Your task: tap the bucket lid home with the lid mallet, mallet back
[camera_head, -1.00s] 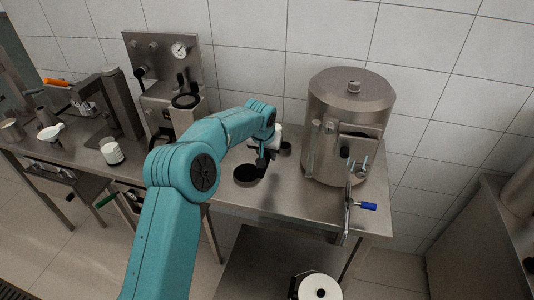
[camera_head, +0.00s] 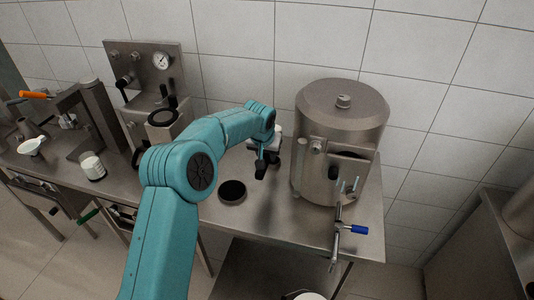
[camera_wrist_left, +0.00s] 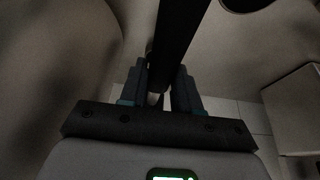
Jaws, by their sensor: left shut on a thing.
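My left gripper (camera_head: 263,160) is over the steel table, between the black disc and the big steel drum. In the left wrist view my left gripper (camera_wrist_left: 160,85) is shut on a dark straight bar (camera_wrist_left: 178,40), which looks like the handle of the lid mallet. The mallet's head cannot be made out; a dark piece hangs under the gripper in the head view. A white round top (camera_head: 308,296), probably the bucket lid, just shows at the bottom edge, low beside the table; the rest is cut off. My right gripper is not in view.
The steel drum (camera_head: 340,115) with a blue-ended crank (camera_head: 358,230) stands at the table's right end. The black disc (camera_head: 232,191) lies near the front edge.

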